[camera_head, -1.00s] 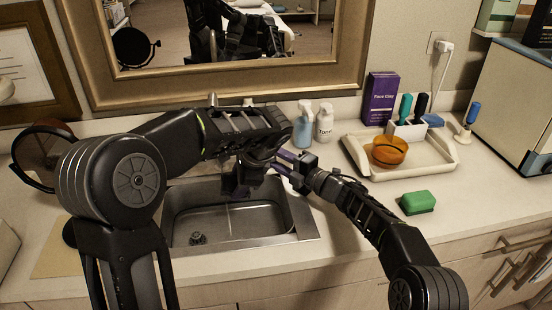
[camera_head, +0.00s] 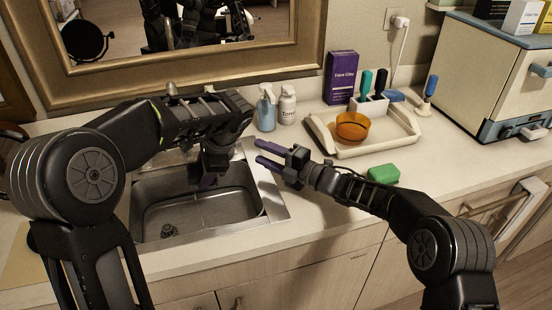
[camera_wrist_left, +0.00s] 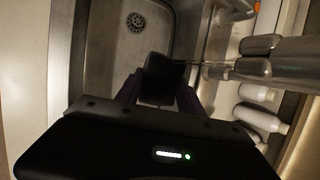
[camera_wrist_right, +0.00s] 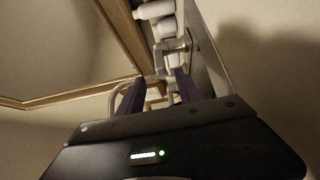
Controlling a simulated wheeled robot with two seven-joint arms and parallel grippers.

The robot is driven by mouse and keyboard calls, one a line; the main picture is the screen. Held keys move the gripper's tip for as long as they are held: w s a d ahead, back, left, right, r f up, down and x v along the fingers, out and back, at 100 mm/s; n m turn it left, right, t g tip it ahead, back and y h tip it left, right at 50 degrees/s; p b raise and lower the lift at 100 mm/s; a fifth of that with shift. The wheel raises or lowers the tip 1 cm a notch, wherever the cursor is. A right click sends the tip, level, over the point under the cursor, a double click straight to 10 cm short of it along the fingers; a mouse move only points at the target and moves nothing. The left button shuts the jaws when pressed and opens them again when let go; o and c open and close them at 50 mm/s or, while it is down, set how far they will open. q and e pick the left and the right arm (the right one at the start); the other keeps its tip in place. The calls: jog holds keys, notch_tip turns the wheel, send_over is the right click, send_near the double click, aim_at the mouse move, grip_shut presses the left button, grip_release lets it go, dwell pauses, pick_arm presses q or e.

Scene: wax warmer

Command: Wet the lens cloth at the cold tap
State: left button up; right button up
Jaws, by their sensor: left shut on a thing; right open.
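My left gripper (camera_head: 209,178) reaches over the back of the steel sink (camera_head: 270,200), pointing down. In the left wrist view it is shut on a small dark cloth (camera_wrist_left: 163,78), which sits between the fingers above the basin. The metal tap (camera_wrist_left: 285,66) is beside the cloth in that view. My left arm hides most of the tap in the head view. I cannot tell whether water is running or whether the cloth is wet. My right gripper (camera_head: 268,155) is open and empty, right of the sink's back corner, with its fingers pointing left.
A blue spray bottle (camera_head: 266,110) and a white bottle (camera_head: 287,106) stand behind the sink. A tray (camera_head: 400,143) with an orange bowl (camera_head: 352,126) is to the right. A green sponge (camera_head: 383,174) lies near my right arm. A framed mirror (camera_head: 300,70) hangs behind.

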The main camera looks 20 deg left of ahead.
jog(key=shift+v, duration=1.9)
jog(key=shift+c, duration=0.3)
